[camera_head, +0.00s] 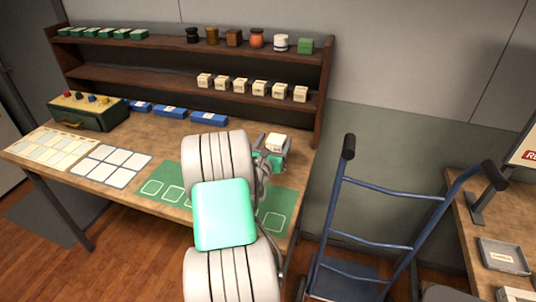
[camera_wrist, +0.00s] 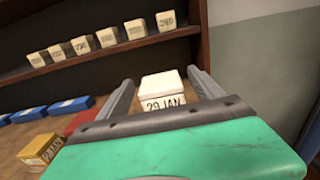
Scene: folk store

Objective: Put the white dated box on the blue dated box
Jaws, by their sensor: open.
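A white box (camera_wrist: 162,86) with "29 JAN" on its front sits between the two fingers of my open gripper (camera_wrist: 163,84) in the wrist view. In the head view the white box (camera_head: 276,141) shows at the right end of the workbench, at my gripper (camera_head: 272,153). I cannot tell whether the fingers touch it, and what is under it is hidden. Blue boxes with pale labels (camera_head: 170,112) (camera_head: 209,118) (camera_head: 140,106) lie in a row at the back of the bench, left of my gripper.
A yellow box (camera_wrist: 40,149) and a red box (camera_wrist: 82,122) stand left of my gripper. Shelves (camera_head: 150,77) with cream boxes (camera_head: 260,87) rise behind. A green mat (camera_head: 150,177) lies in front, partly hidden by my arm. A blue hand truck (camera_head: 385,193) stands right of the bench.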

